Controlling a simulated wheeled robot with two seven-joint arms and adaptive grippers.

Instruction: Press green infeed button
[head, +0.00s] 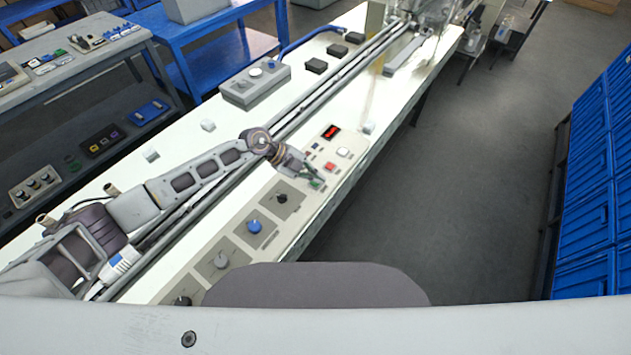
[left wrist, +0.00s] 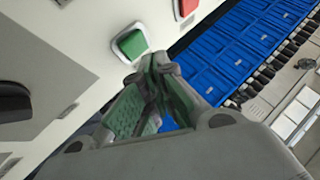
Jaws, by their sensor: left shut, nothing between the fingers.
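The green infeed button (left wrist: 131,43) is a rounded square in a pale surround on the panel, seen near the top of the left wrist view. In the head view the green button (head: 315,184) shows partly beside my fingertips. My left gripper (head: 318,176) is shut and empty, with its tips at the button. In the left wrist view the shut left gripper (left wrist: 158,62) has its tips just below and right of the button. I cannot tell whether they touch it. My right gripper is not in view.
A red button (head: 330,166) and a red display (head: 331,132) sit farther along the panel. A black knob (head: 282,198) and a blue knob (head: 254,226) are nearer. Conveyor rails (head: 345,74) run along the machine. Blue crates (head: 590,190) stand at the right, past open floor.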

